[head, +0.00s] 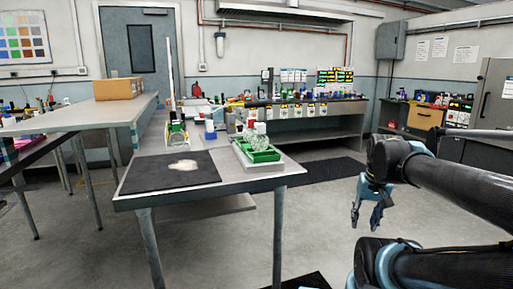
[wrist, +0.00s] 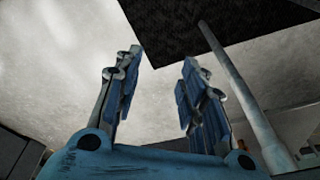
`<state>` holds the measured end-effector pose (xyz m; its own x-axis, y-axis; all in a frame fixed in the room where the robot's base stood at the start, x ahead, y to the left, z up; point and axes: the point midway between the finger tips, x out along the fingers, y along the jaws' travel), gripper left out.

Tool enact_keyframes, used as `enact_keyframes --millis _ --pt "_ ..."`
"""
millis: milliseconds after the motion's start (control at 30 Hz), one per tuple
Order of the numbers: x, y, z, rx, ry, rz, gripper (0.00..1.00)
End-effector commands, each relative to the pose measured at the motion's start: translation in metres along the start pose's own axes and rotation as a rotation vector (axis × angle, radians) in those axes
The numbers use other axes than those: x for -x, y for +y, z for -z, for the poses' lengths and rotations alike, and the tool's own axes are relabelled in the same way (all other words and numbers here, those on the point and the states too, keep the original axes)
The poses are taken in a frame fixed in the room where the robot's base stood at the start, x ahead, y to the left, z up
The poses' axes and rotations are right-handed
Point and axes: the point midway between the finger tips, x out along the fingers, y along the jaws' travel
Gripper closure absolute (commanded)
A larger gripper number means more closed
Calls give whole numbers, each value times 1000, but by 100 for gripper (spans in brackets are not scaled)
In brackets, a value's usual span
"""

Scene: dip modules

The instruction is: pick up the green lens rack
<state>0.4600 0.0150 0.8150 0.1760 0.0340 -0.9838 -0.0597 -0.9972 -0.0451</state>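The green lens rack (head: 262,155) sits on a pale tray (head: 243,160) near the right front corner of the grey table. Clear round glassware stands at its back and hides part of it. My gripper (head: 365,226) hangs in the air to the right of the table, well apart from the rack, pointing down. In the wrist view its two blue fingers (wrist: 158,75) stand apart with nothing between them. The rack does not show in the wrist view.
The table (head: 215,195) also bears a black mat (head: 140,175) with a pale patch, and bottles behind. A table leg (wrist: 235,85) shows close by in the wrist view. A cardboard box (head: 118,88) stands on the left bench. Open floor lies right of the table.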

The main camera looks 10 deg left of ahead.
Motion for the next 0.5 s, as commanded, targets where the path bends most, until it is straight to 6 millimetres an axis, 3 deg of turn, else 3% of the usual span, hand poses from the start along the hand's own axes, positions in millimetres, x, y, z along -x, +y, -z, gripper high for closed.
enact_keyframes --millis 100,500 --pt "49 -23 39 -79 -25 34 62" --pt "194 -119 157 -381 -147 118 62"
